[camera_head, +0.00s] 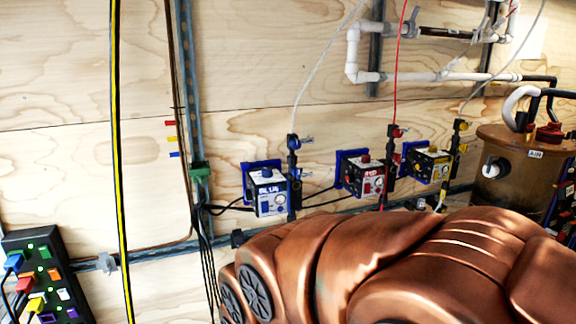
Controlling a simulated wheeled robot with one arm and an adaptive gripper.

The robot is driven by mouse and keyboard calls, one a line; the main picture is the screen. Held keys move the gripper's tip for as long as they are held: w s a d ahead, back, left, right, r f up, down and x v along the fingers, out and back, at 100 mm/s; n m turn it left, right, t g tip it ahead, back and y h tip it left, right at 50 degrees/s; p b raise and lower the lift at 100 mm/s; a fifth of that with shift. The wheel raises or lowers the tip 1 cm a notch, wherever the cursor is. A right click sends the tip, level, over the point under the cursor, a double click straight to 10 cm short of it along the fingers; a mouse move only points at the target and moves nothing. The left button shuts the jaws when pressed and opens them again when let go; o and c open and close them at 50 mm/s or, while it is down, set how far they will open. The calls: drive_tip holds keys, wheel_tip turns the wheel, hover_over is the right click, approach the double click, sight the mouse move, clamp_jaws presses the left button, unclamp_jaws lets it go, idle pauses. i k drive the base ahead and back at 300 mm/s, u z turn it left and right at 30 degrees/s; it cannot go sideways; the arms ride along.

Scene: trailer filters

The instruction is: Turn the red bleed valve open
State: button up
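My copper-coloured arm fills the lower right, below and in front of the red unit. My gripper is not in view.
A blue box (268,191) and a yellow box (430,163) with similar upright fittings flank the red unit. A brown tank (512,185) stands at right. White pipes (440,77) run above. A black-and-yellow striped cable (116,150) hangs at left, near a socket panel (45,275).

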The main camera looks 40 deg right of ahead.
sight(397, 157)
drive_tip(key=z, duration=2.5)
drive_tip(key=i, duration=0.5)
drive_tip(key=u, duration=1.45)
